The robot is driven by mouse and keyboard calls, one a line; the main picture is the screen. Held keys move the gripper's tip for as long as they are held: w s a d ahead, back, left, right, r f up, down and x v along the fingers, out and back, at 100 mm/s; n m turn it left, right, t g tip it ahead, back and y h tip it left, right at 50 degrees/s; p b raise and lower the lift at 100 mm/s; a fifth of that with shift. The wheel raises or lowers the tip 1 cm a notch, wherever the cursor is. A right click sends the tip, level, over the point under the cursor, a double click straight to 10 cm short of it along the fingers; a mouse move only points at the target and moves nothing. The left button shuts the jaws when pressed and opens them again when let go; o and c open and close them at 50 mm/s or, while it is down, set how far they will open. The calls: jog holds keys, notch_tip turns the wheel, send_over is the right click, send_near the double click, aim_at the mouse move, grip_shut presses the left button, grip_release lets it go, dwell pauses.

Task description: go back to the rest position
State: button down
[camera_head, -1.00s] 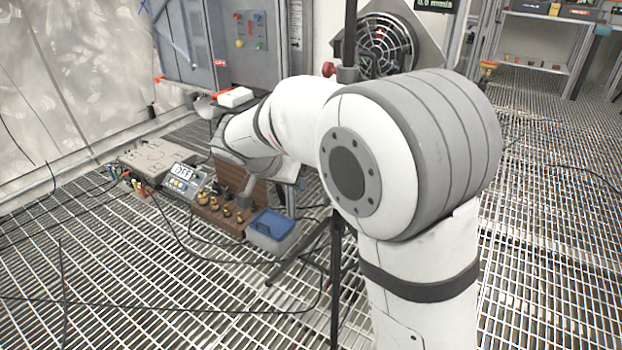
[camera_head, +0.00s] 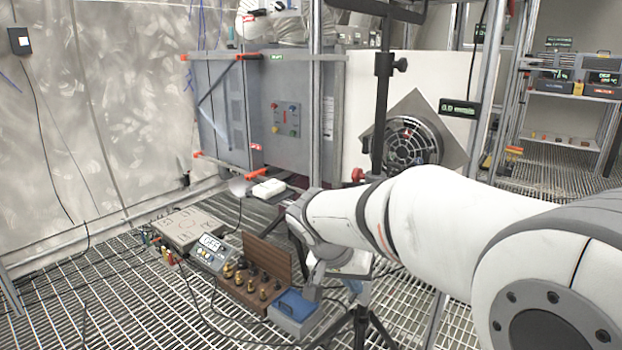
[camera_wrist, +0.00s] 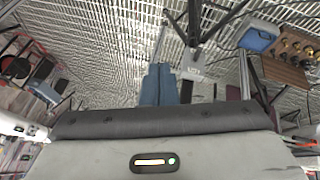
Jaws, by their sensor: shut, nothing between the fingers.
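My gripper (camera_head: 313,290) hangs down from the end of my white arm in the head view, close beside a small box with a blue lid (camera_head: 296,304). In the wrist view my gripper's blue-grey fingers (camera_wrist: 158,70) lie side by side, shut with nothing between them. The blue-lidded box also shows there, off to the upper right (camera_wrist: 258,36), apart from the fingers. Part of the arm's wrist is hidden behind its own links in the head view.
A wooden block with several brass pieces (camera_head: 250,287) stands left of the blue-lidded box. A meter (camera_head: 212,252) and a flat panel (camera_head: 190,228) are farther left. A black stand (camera_head: 382,110) rises near my arm. A grey cabinet (camera_head: 290,90) and a fan (camera_head: 408,143) stand behind.

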jog(key=s+d+r+n+y+p, duration=0.2)
jog(key=s+d+r+p, duration=0.1)
jog(key=s+r+p, duration=0.3)
jog(key=s+d+r+n+y+p, duration=0.2)
jog(key=s+r+p, duration=0.5)
jog(key=s, duration=0.4)
jog(key=shift+s+d+r+n+g+y+p, duration=0.15)
jog(key=shift+s+d+n+g+y+p, duration=0.15)
jog(key=shift+d+p, duration=0.5)
